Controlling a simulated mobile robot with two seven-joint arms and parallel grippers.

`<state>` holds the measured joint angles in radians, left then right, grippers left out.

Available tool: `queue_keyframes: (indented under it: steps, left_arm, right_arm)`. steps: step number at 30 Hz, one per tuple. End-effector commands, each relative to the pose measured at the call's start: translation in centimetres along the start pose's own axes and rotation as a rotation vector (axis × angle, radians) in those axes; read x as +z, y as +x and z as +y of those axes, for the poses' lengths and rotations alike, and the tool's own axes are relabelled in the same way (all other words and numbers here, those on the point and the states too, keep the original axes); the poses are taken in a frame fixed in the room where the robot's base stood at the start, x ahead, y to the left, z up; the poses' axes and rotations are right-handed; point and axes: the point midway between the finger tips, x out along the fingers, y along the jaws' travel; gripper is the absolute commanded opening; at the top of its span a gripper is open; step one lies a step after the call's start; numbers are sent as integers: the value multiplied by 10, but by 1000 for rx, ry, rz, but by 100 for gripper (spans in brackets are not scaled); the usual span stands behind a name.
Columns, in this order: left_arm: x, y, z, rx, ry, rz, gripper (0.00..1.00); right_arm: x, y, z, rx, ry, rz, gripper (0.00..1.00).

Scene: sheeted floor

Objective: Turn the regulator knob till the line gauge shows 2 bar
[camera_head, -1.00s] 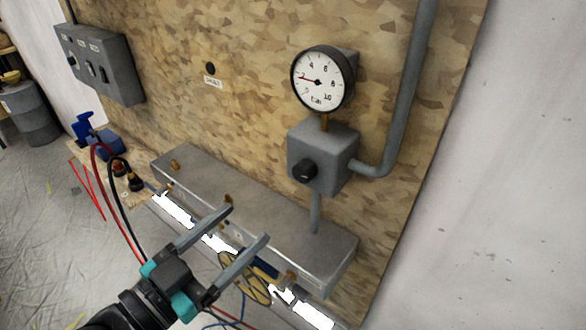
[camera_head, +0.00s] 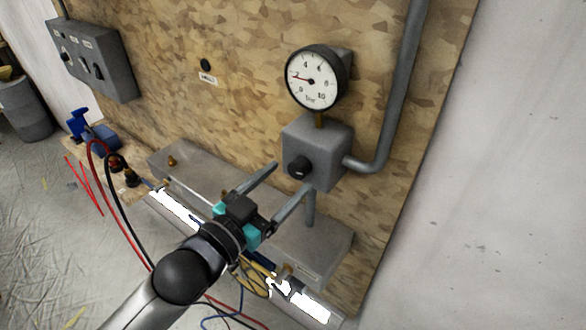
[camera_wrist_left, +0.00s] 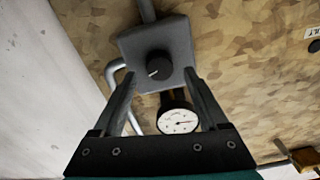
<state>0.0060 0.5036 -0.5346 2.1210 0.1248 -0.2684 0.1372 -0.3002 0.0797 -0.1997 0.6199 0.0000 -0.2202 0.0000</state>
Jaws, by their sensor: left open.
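The regulator is a grey box (camera_head: 325,150) on the wooden panel with a black round knob (camera_head: 299,167) on its front. The line gauge (camera_head: 314,80), a white dial with a black rim, sits above it. Its red needle points left, near the 2; the exact value is too small to read. My left gripper (camera_head: 293,176) is open and points at the knob, with its fingertips a little short of it. In the left wrist view the knob (camera_wrist_left: 158,65) shows between the two fingers, not gripped. My right gripper is not in view.
A grey pipe (camera_head: 400,85) leaves the regulator box at the right. Below is a grey metal ledge (camera_head: 190,165) with brass fittings. Red and black hoses (camera_head: 110,205) hang at the left. A grey switch box (camera_head: 92,60) is mounted upper left.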

Motion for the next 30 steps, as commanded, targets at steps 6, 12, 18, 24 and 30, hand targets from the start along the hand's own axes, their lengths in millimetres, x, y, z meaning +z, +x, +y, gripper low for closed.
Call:
queue_keyframes:
  steps: [6,12,18,24,30]
  left_arm:
    - [-1,25,0,-1,1,1,76]
    - [0,32,0,1,2,-1,76]
    - [0,32,0,1,1,-1,76]
    - [0,31,0,0,1,0,57]
    - [0,31,0,0,1,-1,35]
  right_arm:
    - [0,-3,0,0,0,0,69]
    - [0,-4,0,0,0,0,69]
    - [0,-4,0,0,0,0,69]
    - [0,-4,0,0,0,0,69]
    - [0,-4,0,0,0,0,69]
